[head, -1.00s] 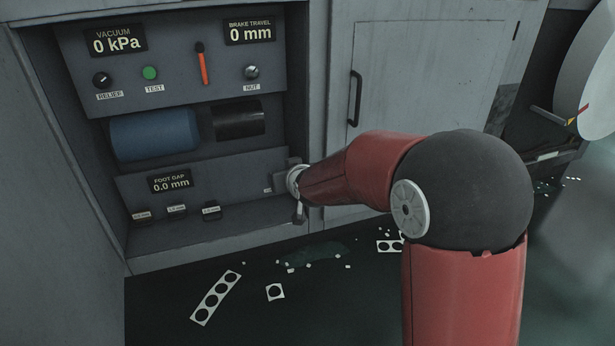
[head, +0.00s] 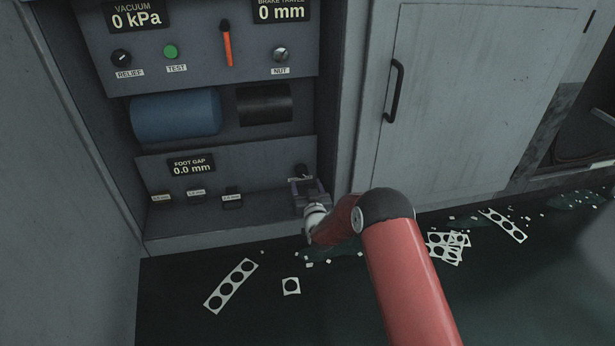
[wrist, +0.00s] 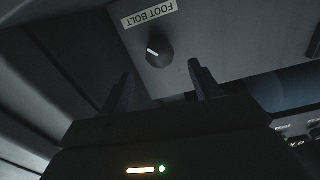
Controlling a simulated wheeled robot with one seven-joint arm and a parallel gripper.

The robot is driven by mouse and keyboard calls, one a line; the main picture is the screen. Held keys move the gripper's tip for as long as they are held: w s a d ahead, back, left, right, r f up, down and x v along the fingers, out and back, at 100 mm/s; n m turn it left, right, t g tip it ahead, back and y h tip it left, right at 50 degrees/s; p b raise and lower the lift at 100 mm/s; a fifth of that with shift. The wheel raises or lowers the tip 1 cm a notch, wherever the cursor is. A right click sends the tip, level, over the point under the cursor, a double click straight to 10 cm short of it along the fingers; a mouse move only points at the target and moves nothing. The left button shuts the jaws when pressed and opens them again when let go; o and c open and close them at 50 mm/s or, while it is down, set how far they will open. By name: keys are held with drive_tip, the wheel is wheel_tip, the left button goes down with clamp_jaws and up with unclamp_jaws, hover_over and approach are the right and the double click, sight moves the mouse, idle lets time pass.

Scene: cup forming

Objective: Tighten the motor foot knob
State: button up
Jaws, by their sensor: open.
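The motor foot knob is a small dark round knob (wrist: 159,52) with a white pointer mark. It stands out from a grey panel beside a label reading FOOT BOLT (wrist: 150,13), upside down in the wrist view. In the head view the knob (head: 302,171) shows just above my gripper (head: 307,188), at the right end of the lower panel. In the wrist view my gripper (wrist: 162,88) is open, its two fingers pointing toward the knob. The knob lies ahead of the gap between the fingertips, apart from them. The FOOT GAP display (head: 191,165) reads 0.0 mm.
Several small labelled black pieces (head: 197,198) sit on the ledge left of my gripper. A blue cylinder (head: 176,115) and a black cylinder (head: 265,104) are above. The bay's right wall (head: 345,100) is close beside my gripper. Punched white scraps (head: 231,285) litter the floor.

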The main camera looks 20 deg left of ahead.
sight(302, 173)
drive_tip(key=shift+b+x, duration=0.35)
drive_tip(key=shift+x, duration=2.3)
drive_tip(key=c, duration=1)
